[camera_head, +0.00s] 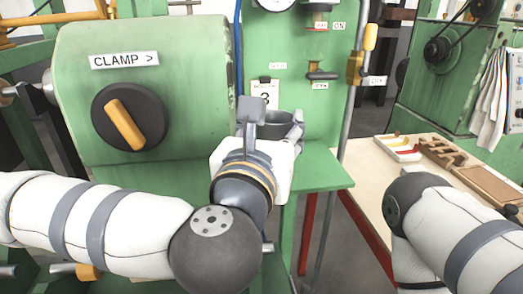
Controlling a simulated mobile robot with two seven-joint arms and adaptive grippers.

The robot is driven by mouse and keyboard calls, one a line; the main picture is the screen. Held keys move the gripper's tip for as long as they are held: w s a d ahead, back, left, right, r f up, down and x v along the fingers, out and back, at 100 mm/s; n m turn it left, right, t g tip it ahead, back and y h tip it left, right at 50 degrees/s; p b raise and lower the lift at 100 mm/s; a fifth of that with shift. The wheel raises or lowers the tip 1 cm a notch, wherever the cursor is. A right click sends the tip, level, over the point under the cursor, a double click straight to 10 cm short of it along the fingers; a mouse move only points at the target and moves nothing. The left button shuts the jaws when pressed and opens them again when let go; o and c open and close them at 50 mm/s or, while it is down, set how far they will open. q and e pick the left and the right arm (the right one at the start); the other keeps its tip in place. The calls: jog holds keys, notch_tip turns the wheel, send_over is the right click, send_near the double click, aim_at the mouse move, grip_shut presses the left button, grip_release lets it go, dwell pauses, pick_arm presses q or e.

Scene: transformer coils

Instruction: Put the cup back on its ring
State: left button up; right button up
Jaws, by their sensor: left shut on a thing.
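A dark grey cup (285,120) is between the fingers of my left gripper (277,119), in front of the green machine panel. The left gripper is shut on it. The cup's open top shows, and the gripper's white body and wrist hide its lower part. It looks upright and appears above or at the small green shelf (322,176); I cannot tell whether it touches anything. I cannot make out the ring. My right arm comes in at the lower right, and its gripper is out of view.
A green housing with a CLAMP label and a black knob with an orange handle (127,124) stands left of the gripper. A vertical grey pipe (352,85) runs right of the shelf. A pale bench (372,158) with a parts tray (403,147) lies at the right.

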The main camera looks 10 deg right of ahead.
pick_arm(q)
jog(key=w+f, duration=0.2)
jog(key=f, duration=0.1)
jog(key=shift+w+d+f, duration=0.25)
jog(key=shift+w+f, duration=0.1)
jog(key=shift+w, duration=0.05)
jog(key=shift+w+f+b, duration=0.15)
jog(key=shift+f+b, duration=0.05)
jog(key=shift+f, duration=0.7)
jog(key=shift+w+f+b, duration=0.15)
jog(key=shift+f+b, duration=0.05)
jog(key=shift+f, duration=0.65)
pick_arm(e)
jog(key=shift+s+f, duration=0.7)
pick_arm(q)
jog(key=shift+f, duration=0.1)
jog(key=shift+f, duration=0.15)
jog(key=o, duration=1.3)
jog(key=shift+c, duration=0.2)
pick_arm(e)
jog(key=shift+s+f+g, duration=0.1)
jog(key=shift+g, duration=0.2)
